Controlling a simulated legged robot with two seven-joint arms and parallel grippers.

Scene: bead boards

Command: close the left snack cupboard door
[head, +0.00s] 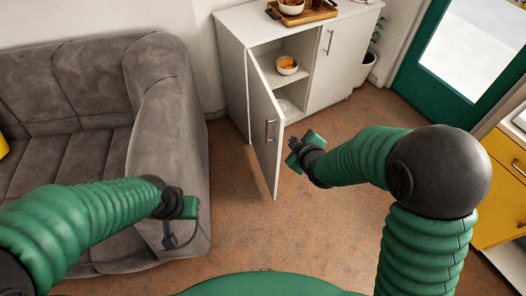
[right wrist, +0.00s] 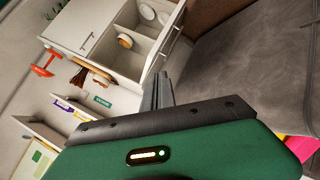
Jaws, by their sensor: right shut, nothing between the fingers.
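The white snack cupboard (head: 236,60) stands against the wall.
A grey sofa (head: 168,110) stands left of the cupboard, close to the open door. Bowls (head: 287,66) sit on the cupboard's shelves, and a wooden tray (head: 316,14) rests on top. A plant and green-framed door (head: 420,30) are at the right. Floor (head: 240,225) before the door is clear.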

